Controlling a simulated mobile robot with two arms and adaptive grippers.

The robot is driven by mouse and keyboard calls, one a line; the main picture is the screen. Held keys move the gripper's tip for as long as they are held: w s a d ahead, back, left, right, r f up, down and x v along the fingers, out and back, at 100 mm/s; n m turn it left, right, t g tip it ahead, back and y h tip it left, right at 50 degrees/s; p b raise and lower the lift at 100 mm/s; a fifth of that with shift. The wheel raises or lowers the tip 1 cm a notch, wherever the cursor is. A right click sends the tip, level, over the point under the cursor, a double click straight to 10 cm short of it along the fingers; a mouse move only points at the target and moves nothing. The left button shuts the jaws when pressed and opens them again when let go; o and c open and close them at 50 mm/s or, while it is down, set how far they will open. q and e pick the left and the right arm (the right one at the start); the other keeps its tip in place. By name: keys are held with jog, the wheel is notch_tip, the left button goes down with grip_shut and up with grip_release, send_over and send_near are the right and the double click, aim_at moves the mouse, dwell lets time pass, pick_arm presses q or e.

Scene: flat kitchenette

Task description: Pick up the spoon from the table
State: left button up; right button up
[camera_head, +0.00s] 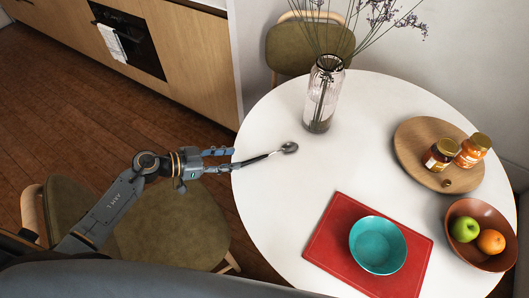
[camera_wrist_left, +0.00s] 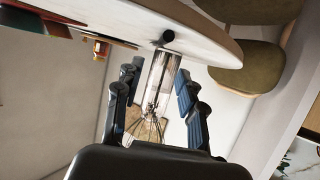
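The dark metal spoon (camera_head: 289,148) lies on the white round table (camera_head: 290,200) near its left edge. Its bowl points right and its handle runs left toward the table edge. My left gripper (camera_head: 233,159) reaches in from the left at that edge. Its fingers are apart, and the handle end is close to the lower fingertip; I cannot tell whether they touch. In the left wrist view, the fingers (camera_wrist_left: 157,82) are also spread with nothing gripped. A small dark round shape at the table edge there may be the spoon, but I cannot be sure. My right gripper is not in view.
A glass vase with dry stems (camera_head: 321,95) stands behind the spoon. A red mat (camera_head: 325,245) holds a teal bowl (camera_head: 377,244). A wooden board (camera_head: 412,150) with jars and a brown fruit bowl (camera_head: 504,262) are at right. Green chairs (camera_head: 170,225) stand beside the table.

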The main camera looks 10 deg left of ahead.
aim_at(264, 155)
pick_arm(q)
jog(key=x, duration=0.3)
jog(key=shift+w+d+f, duration=0.1)
jog(key=shift+w+d, duration=0.05)
jog(key=shift+w, duration=0.05)
jog(key=x, duration=0.3)
jog(key=shift+d, duration=0.1)
jog(key=shift+x, duration=1.2)
jog(key=shift+w+d+f, duration=0.15)
jog(key=shift+d+f, duration=0.1)
jog(key=shift+d, duration=0.05)
jog(key=c, duration=0.7)
grip_shut()
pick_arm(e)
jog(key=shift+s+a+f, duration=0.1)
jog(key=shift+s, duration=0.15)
